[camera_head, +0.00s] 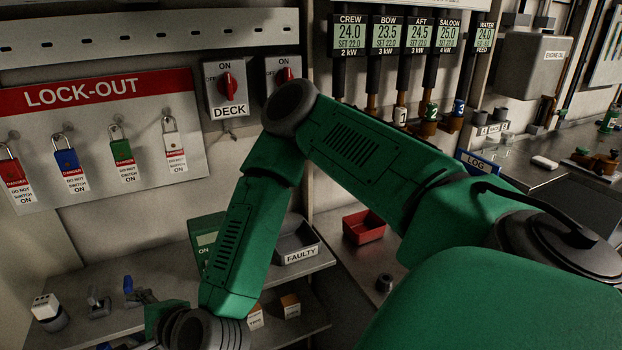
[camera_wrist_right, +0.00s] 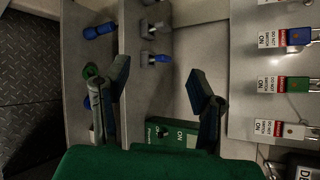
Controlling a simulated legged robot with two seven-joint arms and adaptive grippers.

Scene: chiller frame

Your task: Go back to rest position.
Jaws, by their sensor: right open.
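My right arm (camera_head: 365,160) comes in from the right of the head view, bends near the DECK switch and reaches down to the lower left. Its wrist is over the shelf; the fingers are hard to make out there. In the right wrist view my right gripper (camera_wrist_right: 158,92) is open, its two dark fingers wide apart with nothing between them. Beyond it are the grey shelf (camera_wrist_right: 150,95) and small fittings with blue handles (camera_wrist_right: 160,59). My left gripper is not in view.
The lock-out board (camera_head: 100,185) with several padlocks hangs at the left. Rotary switches (camera_head: 227,88) are close to my elbow. A green device (camera_head: 205,240), a grey FAULTY tray (camera_head: 298,256) and a red bin (camera_head: 363,227) stand around the forearm. Pipes with displays (camera_head: 385,38) are behind.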

